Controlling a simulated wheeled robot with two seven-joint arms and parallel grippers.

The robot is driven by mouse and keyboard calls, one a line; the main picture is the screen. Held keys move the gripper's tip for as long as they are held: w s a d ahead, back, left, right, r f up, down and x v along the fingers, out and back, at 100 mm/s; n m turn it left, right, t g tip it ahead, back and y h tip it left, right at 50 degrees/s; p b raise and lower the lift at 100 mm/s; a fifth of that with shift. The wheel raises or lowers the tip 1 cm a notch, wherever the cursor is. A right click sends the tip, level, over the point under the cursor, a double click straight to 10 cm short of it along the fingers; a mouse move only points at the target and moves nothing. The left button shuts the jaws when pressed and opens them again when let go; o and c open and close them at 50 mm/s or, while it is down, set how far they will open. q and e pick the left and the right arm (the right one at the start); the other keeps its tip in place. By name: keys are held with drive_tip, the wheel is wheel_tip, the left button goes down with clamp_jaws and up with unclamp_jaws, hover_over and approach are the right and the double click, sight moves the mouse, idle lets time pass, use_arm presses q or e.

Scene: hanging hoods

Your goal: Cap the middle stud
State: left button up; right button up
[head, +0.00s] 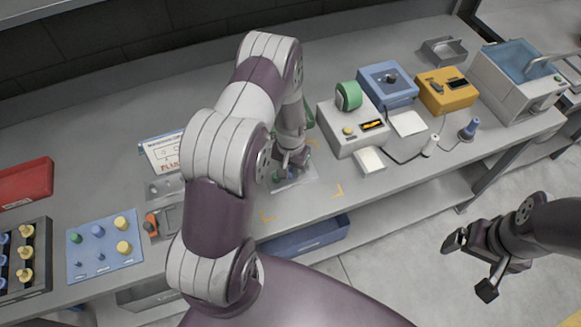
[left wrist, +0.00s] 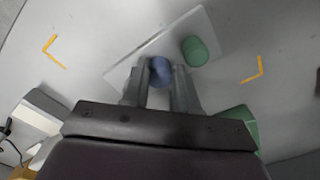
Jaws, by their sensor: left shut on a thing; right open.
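My left gripper (head: 290,160) reaches down over a pale plate (head: 303,180) on the bench. In the left wrist view the left gripper (left wrist: 161,84) is shut on a blue cap (left wrist: 160,70), held at the middle of the plate (left wrist: 145,47). A green cap (left wrist: 195,51) stands on the plate beside it, to the right. The middle stud is hidden under the blue cap and fingers; I cannot tell whether the cap touches it. My right gripper (head: 470,266) is open and empty, out over the floor beyond the bench's front edge.
Yellow corner marks (head: 338,191) surround the plate. A blue board (head: 92,262) with green, blue and yellow pieces lies at the left, near a dark rack (head: 38,270) and red bin (head: 22,183). A white device (head: 345,142) with a green roll stands right of the plate.

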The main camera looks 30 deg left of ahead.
use_arm(q)
drive_tip(key=o, duration=1.1)
wheel_tip(320, 180, up, 13)
drive_tip(key=b, duration=0.2)
drive_tip(key=shift+f+b, duration=0.15)
drive_tip(key=shift+b, duration=0.15)
drive_tip(key=shift+m+t, duration=0.5)
drive_tip(key=shift+t, duration=0.2)
drive_tip(key=s+d+r, duration=0.2)
drive_tip(key=s, duration=0.2)
drive_tip(key=s+d+r, duration=0.2)
drive_tip(key=s+d, duration=0.1)
drive_tip(key=s, duration=0.2)
drive_tip(key=s+d+r, duration=0.3)
drive_tip(key=s, duration=0.1)
drive_tip(key=shift+s+d+r, duration=0.1)
drive_tip(key=shift+s+d, duration=0.05)
drive_tip(key=shift+s, duration=0.05)
